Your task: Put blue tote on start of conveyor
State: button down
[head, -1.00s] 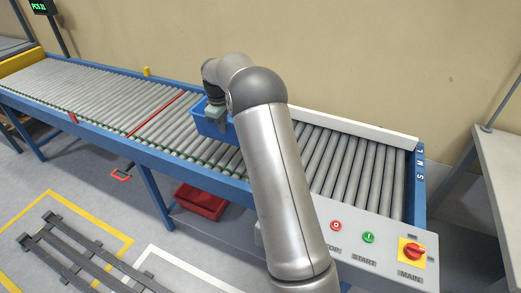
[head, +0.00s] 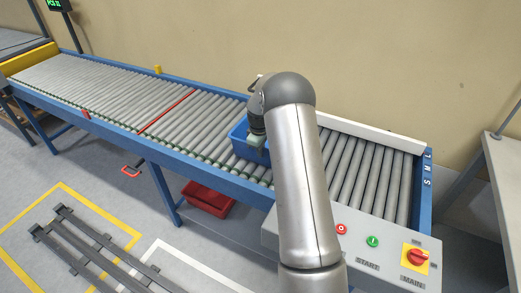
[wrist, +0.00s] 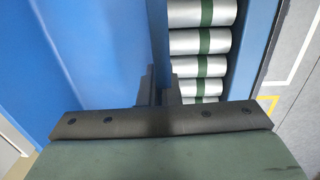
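The blue tote (head: 238,136) is over the middle of the roller conveyor (head: 85,85) in the head view, partly hidden behind my arm. I cannot tell whether its base touches the rollers. In the wrist view the tote (wrist: 75,50) fills the left side, with its interior in sight. My gripper (wrist: 160,88) is closed on the tote's near side wall, one dark finger on each side of it. Conveyor rollers with green bands (wrist: 205,40) show just right of that wall.
A control box (head: 350,245) with stop, start and main switches is at the conveyor's right front. A white guard rail (head: 370,131) runs along the back right. A red strip (head: 167,110) crosses the rollers left of the tote. A red bin (head: 208,197) is below. Rollers to the right look clear.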

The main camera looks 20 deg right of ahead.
jog(key=c, duration=2.1)
grip_release()
jog(key=shift+f, duration=0.2)
jog(key=o, duration=0.5)
jog(key=shift+c, duration=0.2)
jog(key=shift+r, duration=0.1)
notch_tip(320, 180, up, 12)
jog(key=b, duration=0.1)
jog(key=s+a+r+m, duration=0.2)
jog(key=s+a+r, duration=0.4)
jog(key=s+a, duration=0.2)
jog(key=s+a+m, duration=0.1)
jog(key=s+a, duration=0.2)
jog(key=s, duration=0.7)
jog(key=s+a+m, duration=0.2)
jog(key=s+a, duration=0.2)
jog(key=s, duration=0.5)
jog(key=s+a+m, duration=0.2)
jog(key=s+a, duration=0.2)
jog(key=s, duration=0.6)
jog(key=shift+s+f+y, duration=0.35)
jog(key=shift+y, duration=0.05)
